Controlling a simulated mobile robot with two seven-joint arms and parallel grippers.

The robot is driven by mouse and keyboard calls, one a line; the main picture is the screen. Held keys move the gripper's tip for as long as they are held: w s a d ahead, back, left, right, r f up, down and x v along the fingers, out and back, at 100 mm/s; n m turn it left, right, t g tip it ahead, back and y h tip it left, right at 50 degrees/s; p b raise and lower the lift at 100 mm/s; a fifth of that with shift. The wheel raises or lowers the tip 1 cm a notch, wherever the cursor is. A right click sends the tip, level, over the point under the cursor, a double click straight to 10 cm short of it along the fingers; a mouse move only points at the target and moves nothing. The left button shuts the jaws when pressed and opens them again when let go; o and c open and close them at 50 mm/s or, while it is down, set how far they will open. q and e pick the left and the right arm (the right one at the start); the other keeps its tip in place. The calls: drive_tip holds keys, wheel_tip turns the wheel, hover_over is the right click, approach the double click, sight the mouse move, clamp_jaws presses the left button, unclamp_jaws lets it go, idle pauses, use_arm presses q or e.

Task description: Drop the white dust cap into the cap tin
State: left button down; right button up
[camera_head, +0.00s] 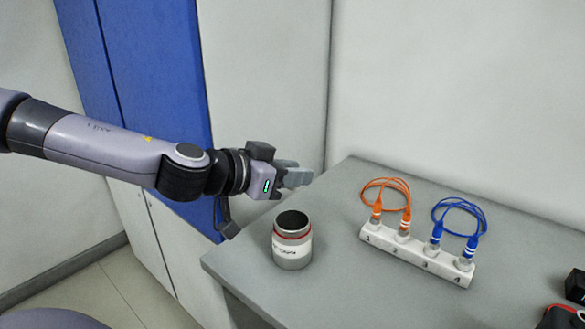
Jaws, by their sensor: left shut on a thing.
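The cap tin (293,262) is a grey metal can with a red band and a white label. It stands upright and open near the left part of the grey bench, and its inside looks dark. My left gripper (298,178) is above and slightly behind the tin, apart from it, with its fingers pointing right. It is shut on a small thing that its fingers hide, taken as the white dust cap. No white cap shows loose on the bench. My right gripper is not in view.
A white numbered block (418,256) holds the plugs of an orange cable (386,184) and a blue cable (459,204) right of the tin. A black object (576,284) and a black-and-red one (558,317) are at the right edge. The bench (345,290) is clear in front.

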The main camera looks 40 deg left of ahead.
use_arm(q)
wheel_tip(320, 180, down, 2)
drive_tip(key=shift+f+b, duration=0.15)
drive_tip(key=shift+b, duration=0.4)
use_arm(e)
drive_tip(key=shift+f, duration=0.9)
use_arm(q)
drive_tip(key=c, duration=0.8)
unclamp_jaws()
drive_tip(key=shift+s, duration=0.1)
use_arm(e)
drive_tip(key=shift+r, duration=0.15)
use_arm(q)
drive_tip(key=p+v, duration=0.3)
drive_tip(key=v, duration=0.3)
drive_tip(key=shift+s+a+r, duration=0.1)
drive_tip(key=shift+s+r, duration=0.1)
drive_tip(key=shift+s, duration=0.15)
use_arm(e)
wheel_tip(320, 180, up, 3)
